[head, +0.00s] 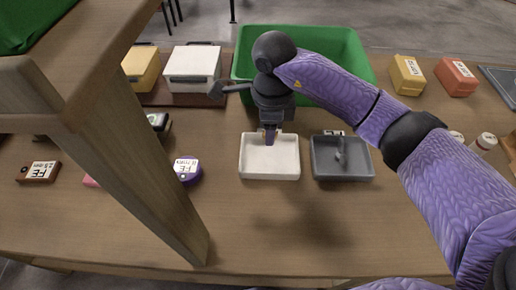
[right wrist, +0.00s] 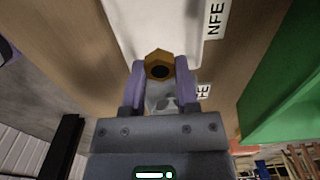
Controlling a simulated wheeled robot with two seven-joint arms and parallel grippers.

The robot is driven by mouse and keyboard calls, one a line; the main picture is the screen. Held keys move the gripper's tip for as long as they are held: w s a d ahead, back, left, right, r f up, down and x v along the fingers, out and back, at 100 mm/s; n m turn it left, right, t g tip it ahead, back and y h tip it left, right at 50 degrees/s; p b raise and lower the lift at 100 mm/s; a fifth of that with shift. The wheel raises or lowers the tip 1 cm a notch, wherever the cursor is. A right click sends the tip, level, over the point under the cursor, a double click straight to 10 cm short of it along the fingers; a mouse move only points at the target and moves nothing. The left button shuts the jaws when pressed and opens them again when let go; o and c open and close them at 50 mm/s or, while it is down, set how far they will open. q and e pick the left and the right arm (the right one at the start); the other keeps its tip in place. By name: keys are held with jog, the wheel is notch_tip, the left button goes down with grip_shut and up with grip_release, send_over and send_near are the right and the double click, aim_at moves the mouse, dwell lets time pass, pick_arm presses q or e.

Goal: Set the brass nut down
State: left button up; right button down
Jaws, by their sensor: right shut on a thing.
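The brass nut (right wrist: 159,66) is a hexagonal ring with a dark hole, held between the fingertips of my right gripper (right wrist: 160,72) in the right wrist view. In the head view my right gripper (head: 269,138) points down over the far part of the white tray (head: 270,170); the nut is mostly hidden there. I cannot tell the exact height above the tray. The white tray also shows in the right wrist view (right wrist: 150,25), with an NFE label on its rim. A grey tray (head: 342,170) with an FE label stands just right of it. My left gripper is not in view.
A green bin (head: 350,55) stands behind the trays. A white box (head: 193,68) and a yellow box (head: 141,68) stand at the back left. A purple FE-labelled piece (head: 187,170) lies left of the white tray. A wooden frame (head: 130,150) crosses the left side. The front table is clear.

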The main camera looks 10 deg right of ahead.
aim_at(269, 158)
notch_tip(269, 158, down, 7)
jog(key=shift+s+r+b, duration=0.1)
jog(key=shift+r+b, duration=0.05)
jog(key=shift+b, duration=0.6)
jog(key=shift+d+f, duration=0.1)
jog(key=shift+f, duration=0.2)
jog(key=shift+r, duration=0.15)
jog(key=shift+c, duration=1.8)
grip_release()
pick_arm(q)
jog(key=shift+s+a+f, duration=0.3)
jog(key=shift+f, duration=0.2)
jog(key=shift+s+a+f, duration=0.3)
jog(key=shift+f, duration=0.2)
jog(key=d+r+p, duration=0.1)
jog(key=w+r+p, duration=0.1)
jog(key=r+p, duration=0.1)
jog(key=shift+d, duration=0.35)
pick_arm(e)
notch_tip(269, 158, up, 12)
jog(key=shift+r, duration=0.1)
